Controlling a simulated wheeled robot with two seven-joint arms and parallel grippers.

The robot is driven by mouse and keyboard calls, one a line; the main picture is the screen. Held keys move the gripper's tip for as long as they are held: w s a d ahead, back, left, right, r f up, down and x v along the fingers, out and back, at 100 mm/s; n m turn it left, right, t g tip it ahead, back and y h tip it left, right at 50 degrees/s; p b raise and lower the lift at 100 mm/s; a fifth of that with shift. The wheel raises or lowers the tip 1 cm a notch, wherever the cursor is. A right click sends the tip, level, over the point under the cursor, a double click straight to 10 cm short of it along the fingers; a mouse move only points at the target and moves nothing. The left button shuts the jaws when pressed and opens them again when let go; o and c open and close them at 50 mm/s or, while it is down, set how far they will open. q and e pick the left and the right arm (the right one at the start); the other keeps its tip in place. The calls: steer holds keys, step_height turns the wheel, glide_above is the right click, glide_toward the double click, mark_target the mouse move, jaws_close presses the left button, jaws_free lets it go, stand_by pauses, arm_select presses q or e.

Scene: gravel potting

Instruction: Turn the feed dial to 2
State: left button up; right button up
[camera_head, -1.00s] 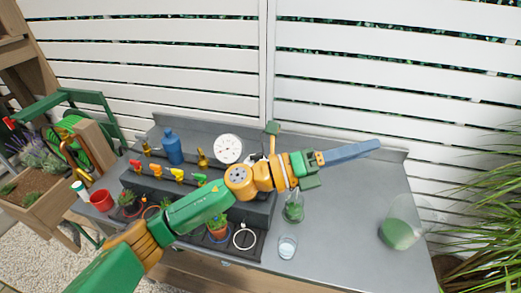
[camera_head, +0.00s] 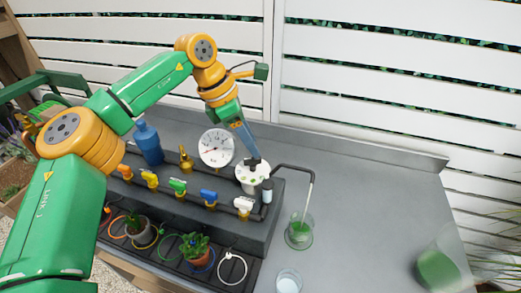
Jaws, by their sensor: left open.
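The feed dial (camera_head: 250,180) appears to be the white round disc with green marks and a black knob on top, at the right end of the grey raised bench unit. My left gripper (camera_head: 251,156) reaches down from above, its blue fingers pointing at the black knob. The fingertips are at or just above the knob; I cannot tell whether they touch it. The gripper is open. The fingers partly hide the knob, and I cannot read the dial's setting. My right gripper is not in view.
A white gauge (camera_head: 216,148) stands close left of the dial. A row of coloured taps (camera_head: 178,188) runs along the unit. A blue bottle (camera_head: 149,143) stands behind. A bent black pipe ends over a glass (camera_head: 299,232) of green liquid.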

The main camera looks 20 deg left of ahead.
mark_target(253, 164)
arm_select(q)
steer(key=shift+s+d+f+p, duration=0.15)
steer(key=shift+s+d+f, duration=0.15)
steer(key=shift+f, duration=0.2)
steer(key=shift+s+d+f+p, duration=0.15)
steer(key=shift+s+d+f, duration=0.1)
steer(key=shift+f, duration=0.25)
steer(key=shift+w+d+f, duration=0.15)
steer(key=shift+w+f, duration=0.4)
steer(key=shift+f, duration=0.25)
steer(key=shift+w+f, duration=0.1)
steer(key=shift+w, duration=0.1)
steer(key=shift+s, duration=0.2)
jaws_close()
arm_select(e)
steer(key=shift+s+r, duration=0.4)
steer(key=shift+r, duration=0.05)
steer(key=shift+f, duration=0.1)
